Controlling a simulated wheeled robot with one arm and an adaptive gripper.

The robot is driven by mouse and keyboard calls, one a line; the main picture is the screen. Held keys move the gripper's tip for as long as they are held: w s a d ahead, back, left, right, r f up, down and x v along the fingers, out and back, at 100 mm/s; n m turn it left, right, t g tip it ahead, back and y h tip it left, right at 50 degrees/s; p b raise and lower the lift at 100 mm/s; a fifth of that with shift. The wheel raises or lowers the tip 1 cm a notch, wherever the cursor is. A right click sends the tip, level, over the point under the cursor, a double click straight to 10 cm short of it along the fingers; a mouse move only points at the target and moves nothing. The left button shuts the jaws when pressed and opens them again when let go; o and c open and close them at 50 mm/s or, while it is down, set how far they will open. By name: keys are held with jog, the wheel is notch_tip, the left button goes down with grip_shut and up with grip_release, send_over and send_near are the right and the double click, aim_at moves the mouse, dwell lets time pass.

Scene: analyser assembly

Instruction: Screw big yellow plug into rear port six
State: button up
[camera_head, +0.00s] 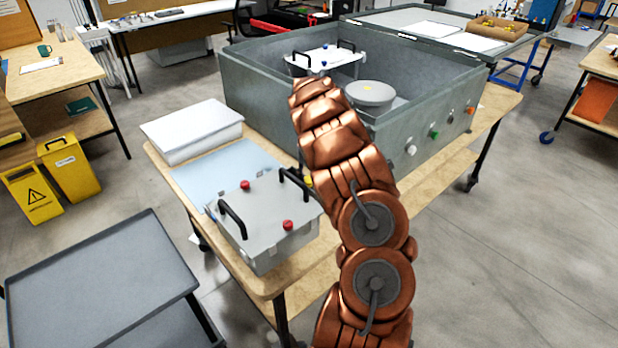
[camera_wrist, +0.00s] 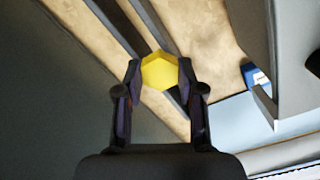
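The big yellow plug (camera_wrist: 159,70) is a faceted yellow piece in the wrist view. My gripper (camera_wrist: 159,80) is shut on it, with one dark finger on each side. The plug appears clear of the wooden tabletop behind it. In the head view my copper arm hides the gripper. A small yellow patch (camera_head: 308,181) shows beside the arm near the grey handled box (camera_head: 262,215); I cannot tell whether it is the held plug. The large grey open enclosure (camera_head: 290,122) carries white, green and orange plugs on its right side. Rear port six cannot be made out.
The handled box has red plugs on top and stands by a light blue sheet (camera_head: 225,165) and a white box (camera_head: 190,130). A blue piece (camera_wrist: 255,75) shows in the wrist view. A second handled box (camera_head: 325,58) and a round grey part (camera_head: 370,95) are inside the enclosure.

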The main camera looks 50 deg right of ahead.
aim_at(309, 179)
grip_shut()
jog(key=shift+r, duration=3.5)
jog(key=shift+r, duration=0.1)
